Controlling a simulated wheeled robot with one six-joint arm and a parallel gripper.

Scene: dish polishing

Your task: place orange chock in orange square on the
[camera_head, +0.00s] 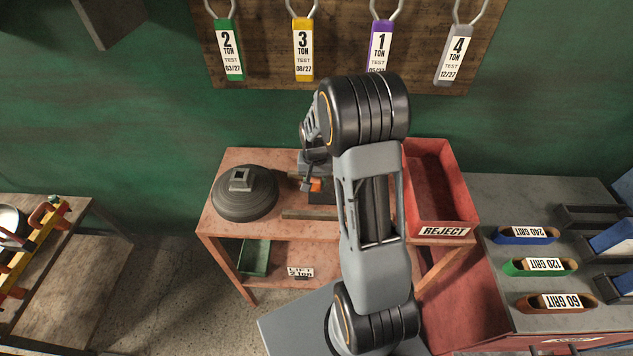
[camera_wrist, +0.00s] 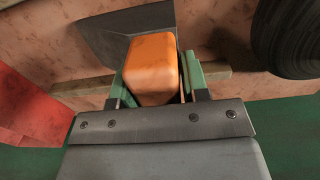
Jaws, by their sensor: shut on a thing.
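The orange chock (camera_wrist: 152,68) is a block with rounded edges, held between the green-padded fingers of my gripper (camera_wrist: 158,78) in the wrist view. In the head view the chock (camera_head: 316,185) is a small orange patch over the middle of the pinkish-red bench (camera_head: 275,230), with my gripper (camera_head: 308,182) beside it. A grey surface (camera_wrist: 112,35) lies behind the chock in the wrist view; I cannot tell whether they touch. I cannot make out an orange square in either view. My arm hides part of the bench to the right.
A dark round disc with a square hub (camera_head: 245,195) sits on the bench's left. A red REJECT bin (camera_head: 436,185) stands at its right. A narrow bar (camera_head: 308,216) lies near the front edge. Tagged hooks hang on the wall board (camera_head: 340,40). Grit holders (camera_head: 540,266) sit far right.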

